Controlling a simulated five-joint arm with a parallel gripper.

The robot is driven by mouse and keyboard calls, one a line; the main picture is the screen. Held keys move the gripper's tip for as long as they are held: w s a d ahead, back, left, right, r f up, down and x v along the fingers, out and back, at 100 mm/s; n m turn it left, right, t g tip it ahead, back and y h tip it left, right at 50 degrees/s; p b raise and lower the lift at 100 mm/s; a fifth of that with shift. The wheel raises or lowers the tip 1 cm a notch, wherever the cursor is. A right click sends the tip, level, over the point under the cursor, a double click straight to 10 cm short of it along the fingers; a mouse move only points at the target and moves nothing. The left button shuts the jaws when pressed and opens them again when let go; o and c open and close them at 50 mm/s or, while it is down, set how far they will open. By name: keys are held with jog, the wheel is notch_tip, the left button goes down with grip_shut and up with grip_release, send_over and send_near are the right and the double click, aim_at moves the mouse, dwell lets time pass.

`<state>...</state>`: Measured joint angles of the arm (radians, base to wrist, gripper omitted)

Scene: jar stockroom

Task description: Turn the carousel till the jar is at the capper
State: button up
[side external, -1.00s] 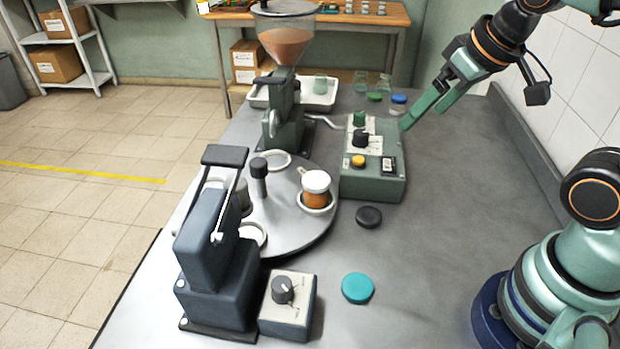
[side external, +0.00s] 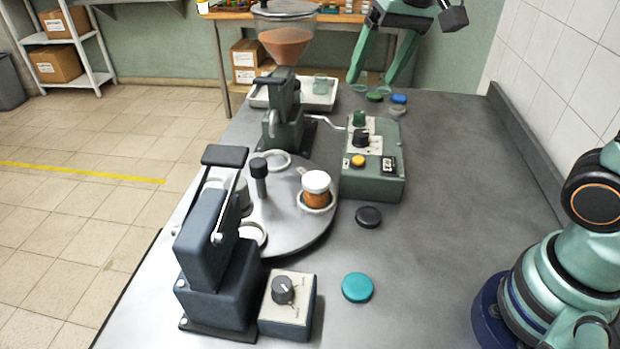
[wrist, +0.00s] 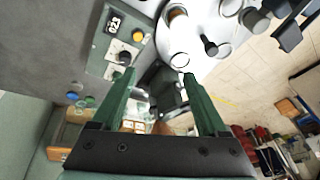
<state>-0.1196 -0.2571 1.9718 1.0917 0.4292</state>
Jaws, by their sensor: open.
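The jar (side external: 316,192), with a white lid and orange contents, sits in a ring at the right side of the round grey carousel (side external: 288,232). A black-topped post (side external: 259,172) stands on the carousel. A dark blue lever press (side external: 208,255), which looks like the capper, stands at the carousel's near left edge, apart from the jar, and hides part of the plate. My gripper (side external: 369,80) is open and empty over the far end of the bench, well beyond the carousel. In the wrist view its fingers (wrist: 158,78) are spread, with the carousel (wrist: 207,22) at the top.
A filler with a hopper (side external: 285,42) stands behind the carousel. A green control box (side external: 372,182) is on its right. Loose lids, black (side external: 368,217) and teal (side external: 358,287), lie on the bench. A knob box (side external: 287,308) adjoins the press.

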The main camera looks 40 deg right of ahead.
jog(key=w+a+f+m+g, duration=0.2)
jog(key=w+a+m, duration=0.2)
jog(key=w+a, duration=0.5)
jog(key=m+g, duration=0.2)
jog(key=m, duration=0.2)
send_near(257, 163)
notch_tip(257, 163, down, 10)
jog(key=shift+a+f, duration=0.1)
grip_shut()
dwell(1.1)
